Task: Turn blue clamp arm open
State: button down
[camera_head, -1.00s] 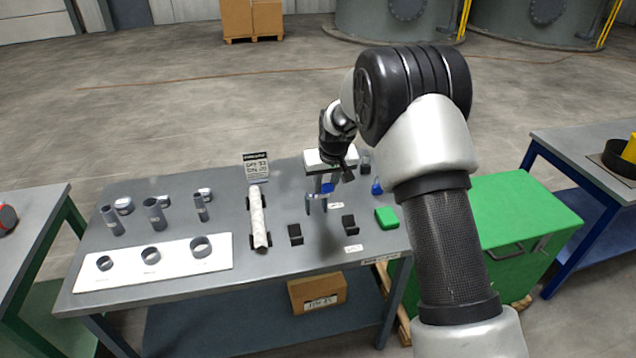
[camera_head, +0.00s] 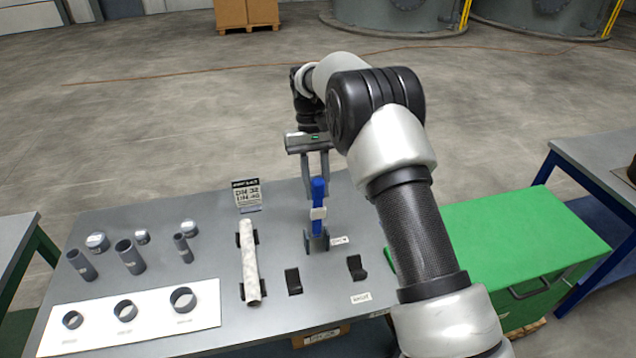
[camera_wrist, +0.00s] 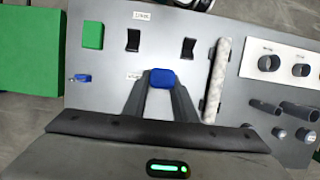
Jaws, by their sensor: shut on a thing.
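The blue clamp arm (camera_head: 318,193) stands roughly upright over the grey clamp (camera_head: 316,242) on the grey table, with a pale band around its middle. My gripper (camera_head: 317,178) comes from above and is shut on the upper end of the blue arm. In the wrist view the blue end (camera_wrist: 162,78) sits between my two fingertips. The rest of the arm and the clamp base are hidden there.
A white speckled pipe (camera_head: 250,262) lies in black holders left of the clamp. Two black holders (camera_head: 293,281) stand in front. Grey tubes (camera_head: 130,256) and a white ring board (camera_head: 130,318) are at left. A green chest (camera_head: 500,235) is at right.

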jog(key=shift+w, duration=0.1)
dwell(0.4)
jog(key=c, duration=1.4)
grip_release()
jog(key=shift+w+f, duration=0.1)
jog(key=shift+w, duration=0.05)
jog(key=shift+c, duration=0.2)
jog(key=v, duration=0.7)
jog(key=shift+r, duration=0.25)
jog(key=shift+w, duration=0.1)
